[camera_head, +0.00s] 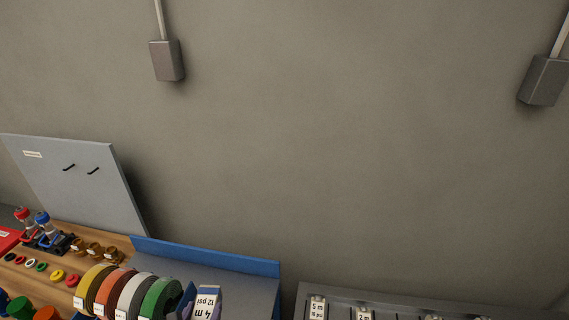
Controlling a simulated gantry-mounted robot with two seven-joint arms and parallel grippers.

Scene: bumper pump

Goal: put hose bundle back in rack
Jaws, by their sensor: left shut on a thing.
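A tag (207,302) with upside-down print that seems to read 4 m and 12 psi shows at the bottom edge, right of the green roll. It appears to belong to the hose bundle; the coil itself is not clearly visible. My left gripper (188,303) shows only as a small dark-blue part beside the tag, shut on the bundle; most of it is below the frame. A grey rack (400,299) with dividers and length labels lies at the bottom right, only its back part in view. My right gripper is not in view.
Yellow, orange, grey and green rolls (160,297) stand upright on the wooden bench. Behind them are a blue-edged tray (215,259) and a grey panel (82,180) with two hooks. Small rings and fittings lie at left. The wall above is bare between two grey boxes (166,61).

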